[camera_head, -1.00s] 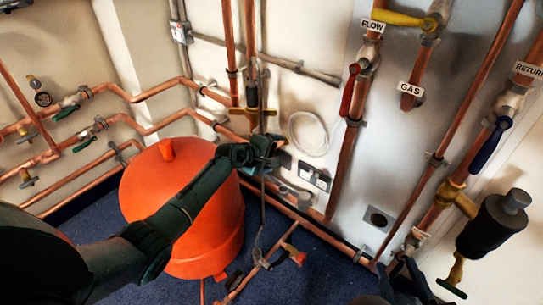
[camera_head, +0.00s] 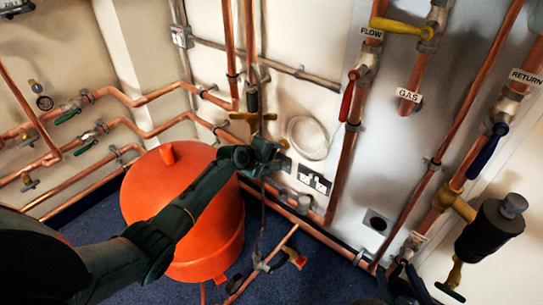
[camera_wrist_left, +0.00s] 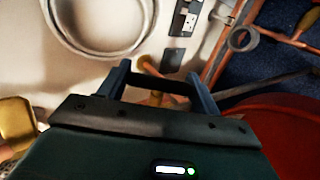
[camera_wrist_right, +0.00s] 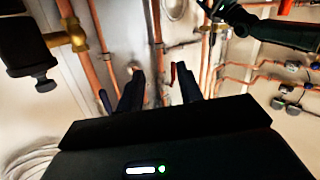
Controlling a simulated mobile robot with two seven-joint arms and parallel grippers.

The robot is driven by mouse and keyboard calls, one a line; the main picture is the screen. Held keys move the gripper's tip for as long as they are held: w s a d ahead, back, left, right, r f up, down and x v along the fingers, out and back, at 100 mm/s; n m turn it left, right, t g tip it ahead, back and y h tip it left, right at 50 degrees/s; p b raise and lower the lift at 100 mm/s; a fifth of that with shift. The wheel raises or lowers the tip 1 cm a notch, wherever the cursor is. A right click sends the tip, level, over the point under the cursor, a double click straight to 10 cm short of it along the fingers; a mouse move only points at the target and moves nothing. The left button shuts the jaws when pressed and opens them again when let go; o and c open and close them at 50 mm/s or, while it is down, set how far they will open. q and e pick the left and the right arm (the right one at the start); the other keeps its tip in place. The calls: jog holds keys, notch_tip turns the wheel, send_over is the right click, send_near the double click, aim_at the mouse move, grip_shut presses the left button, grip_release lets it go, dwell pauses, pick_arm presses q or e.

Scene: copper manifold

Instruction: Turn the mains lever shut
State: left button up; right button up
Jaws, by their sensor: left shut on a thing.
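My left gripper (camera_head: 265,158) is at the wall pipes behind the orange vessel, just below a brass fitting with a yellowish cross handle (camera_head: 252,115). In the left wrist view its fingers (camera_wrist_left: 159,86) stand apart on either side of a dark bar (camera_wrist_left: 155,84). It is shut on this bar, which looks like the mains lever, though no label shows there. Brass and copper show just behind the bar. My right gripper (camera_wrist_right: 158,84) is open and empty, its fingers apart in front of the wall; it shows dark at the bottom of the head view (camera_head: 405,287).
The orange vessel (camera_head: 180,230) stands under my left arm. A red lever (camera_head: 348,95), a yellow lever (camera_head: 400,26) and a blue lever (camera_head: 487,152) sit on pipes to the right. A black-bodied fitting (camera_head: 490,230) is near my right gripper. Blue floor (camera_head: 330,275) is partly clear.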

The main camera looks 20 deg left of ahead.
pick_arm(q)
jog(key=shift+r+g+p, duration=0.35)
jog(key=shift+g+p, duration=0.25)
jog(key=shift+p, duration=0.45)
jog(key=shift+g+y+p, duration=0.3)
jog(key=shift+g+p, duration=0.1)
jog(key=shift+p, duration=0.1)
jog(key=shift+w+f+g+p, duration=0.1)
jog(key=shift+f+g+p, duration=0.15)
jog(key=shift+g, duration=0.35)
jog(key=shift+f+g+y, duration=0.15)
jog(key=shift+g+y, duration=0.35)
jog(key=shift+g, duration=0.2)
jog(key=shift+g+b, duration=0.5)
jog(key=shift+b, duration=0.25)
jog(key=shift+g+y+b, duration=0.3)
jog(key=shift+b, duration=0.1)
pick_arm(e)
jog(key=shift+s+d+f+m+g+h, duration=0.1)
jog(key=shift+s+d+m+g+h, duration=0.2)
jog(key=shift+g, duration=0.4)
